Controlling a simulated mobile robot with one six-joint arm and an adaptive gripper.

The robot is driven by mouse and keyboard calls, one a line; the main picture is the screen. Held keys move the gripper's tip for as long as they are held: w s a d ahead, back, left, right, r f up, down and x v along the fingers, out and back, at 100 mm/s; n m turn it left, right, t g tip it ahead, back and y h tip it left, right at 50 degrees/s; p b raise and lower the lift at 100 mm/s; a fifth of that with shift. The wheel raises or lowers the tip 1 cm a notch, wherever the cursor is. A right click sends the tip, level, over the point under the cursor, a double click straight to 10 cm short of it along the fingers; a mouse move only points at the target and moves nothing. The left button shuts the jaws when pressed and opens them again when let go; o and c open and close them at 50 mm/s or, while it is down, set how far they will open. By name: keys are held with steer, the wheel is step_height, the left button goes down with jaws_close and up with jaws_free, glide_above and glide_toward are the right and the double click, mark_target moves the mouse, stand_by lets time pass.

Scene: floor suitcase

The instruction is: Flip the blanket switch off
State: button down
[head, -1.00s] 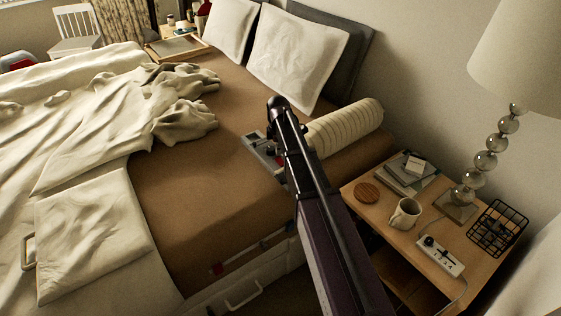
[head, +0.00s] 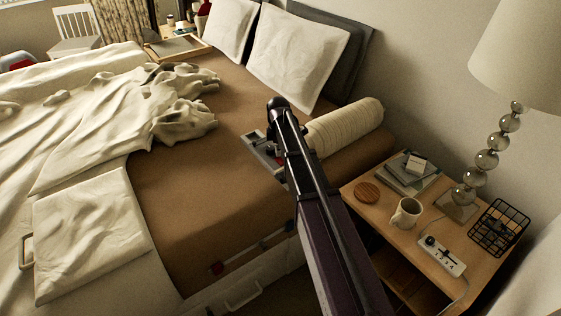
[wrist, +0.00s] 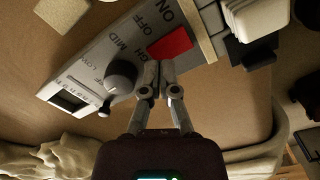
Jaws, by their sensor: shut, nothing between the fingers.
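The grey control panel (wrist: 115,70) lies on the brown bed surface and fills the upper left of the wrist view. It carries a red switch (wrist: 171,45) near the OFF and ON lettering, a round dark knob (wrist: 121,75) beside HIGH, MID and LOW, and a small dark display window. My gripper (wrist: 161,72) is shut and empty, its fingertips at the near edge of the red switch. I cannot tell whether they touch it, or which way the switch is set. In the head view the panel (head: 258,146) is partly hidden behind my arm.
A rolled cream bolster (head: 345,125) lies beside my arm, with white pillows (head: 297,55) behind. A bunched cream blanket (head: 100,120) covers the bed's left. The nightstand (head: 385,222) at right holds a mug (head: 406,212), power strip (head: 441,256), books and lamp. Bare bed lies left of the panel.

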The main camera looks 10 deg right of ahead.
mark_target(278, 158)
steer(key=shift+f+b, duration=0.95)
stand_by(0.8)
steer(key=shift+r, duration=0.2)
steer(key=shift+r+p, duration=3.35)
steer(key=shift+p, duration=0.2)
steer(key=s+m, duration=1.7)
steer(key=s, duration=0.9)
step_height(278, 158, up, 18)
steer(key=p, duration=1.8)
steer(key=shift+w+d, duration=0.15)
steer(key=shift+d, duration=0.05)
